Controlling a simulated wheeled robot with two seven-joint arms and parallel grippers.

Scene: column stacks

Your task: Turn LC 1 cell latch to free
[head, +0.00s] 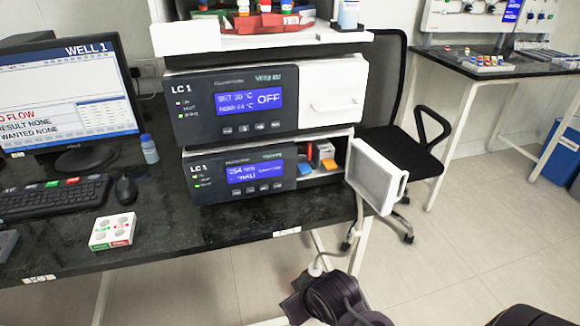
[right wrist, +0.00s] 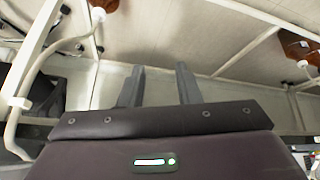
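The lower LC 1 unit (head: 240,175) sits on the bench with its white door (head: 380,178) swung open to the right. Its open bay (head: 312,180) holds small parts, among them a white and red part (head: 326,152), an orange part (head: 325,181) and a blue part (head: 303,168). The cell latch is too small to make out, so its position cannot be told. My right gripper (right wrist: 160,88) is open and empty, its two fingers apart over the floor. Dark parts of my right arm show low in the head view, below the bench edge. My left gripper is out of view.
The upper LC 1 unit (head: 265,98) reads OFF, its door shut. A monitor (head: 70,90), a keyboard (head: 50,197), a small box (head: 112,231) and a bottle (head: 149,149) are left on the bench. A chair (head: 395,145) stands behind the open door. A pale hose (head: 352,235) hangs at the bench's right end.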

